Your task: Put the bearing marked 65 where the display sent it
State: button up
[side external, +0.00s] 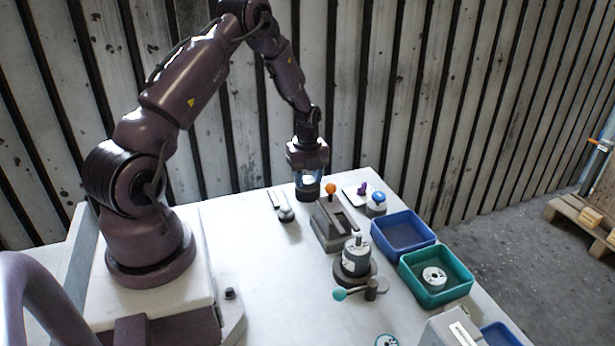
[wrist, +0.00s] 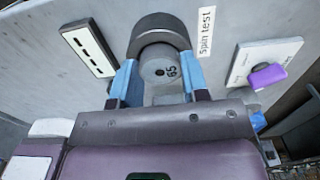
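A dark round ring or cup (wrist: 158,28) is around the bearing's far side, beside a "spin test" label (wrist: 206,32). In the side view my gripper (side external: 308,178) points straight down with the pale part between its fingers, over a dark round base (side external: 308,192). I cannot tell how deep the bearing sits. No readable display message shows.
A grey block with an orange knob (side external: 330,188) stands close by at the right. Beyond are a blue-topped piece (side external: 377,198), a purple switch (wrist: 267,76), a blue bin (side external: 403,214), a teal bin (side external: 468,283) holding a white ring, and a cylindrical unit (side external: 356,257) with a teal-ended lever.

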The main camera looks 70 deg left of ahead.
aim_at(308, 180)
jog(key=shift+r, duration=0.1)
jog(key=shift+r, duration=2.95)
jog(key=shift+w+d+r, duration=0.3)
jog(key=shift+w+d, duration=3.1)
jog(key=shift+d, duration=3.05)
jog(key=shift+w+d+r, duration=0.25)
jog(key=shift+w+d, duration=3.1)
jog(key=shift+d, duration=3.1)
jog(key=shift+f, duration=2.85)
